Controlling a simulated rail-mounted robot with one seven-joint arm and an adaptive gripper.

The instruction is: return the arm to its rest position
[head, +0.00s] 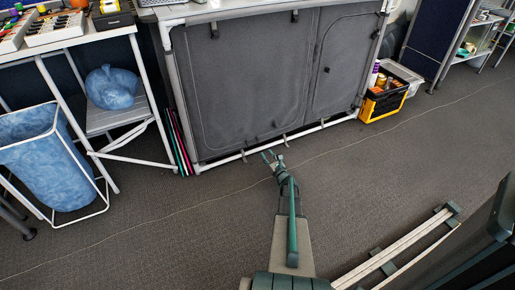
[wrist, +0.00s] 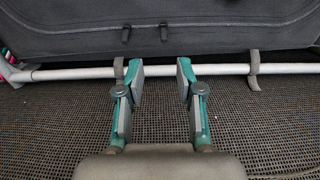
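My gripper (head: 272,159) is at the end of my arm, stretched forward low over the carpet in front of the grey fabric cabinet (head: 255,85). In the wrist view my gripper (wrist: 159,82) has its two green-and-grey fingers apart, with nothing between them. Beyond the fingers, the white bottom bar (wrist: 222,69) of the cabinet runs across the view, with the dark fabric (wrist: 210,25) above it. I cannot tell from these views whether a finger touches the bar.
A blue laundry bag (head: 50,150) in a white frame and a table with trays stand at left. A yellow-and-black crate (head: 383,103) sits right of the cabinet. A dark panel is at lower right. The carpet (head: 150,230) is mostly clear.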

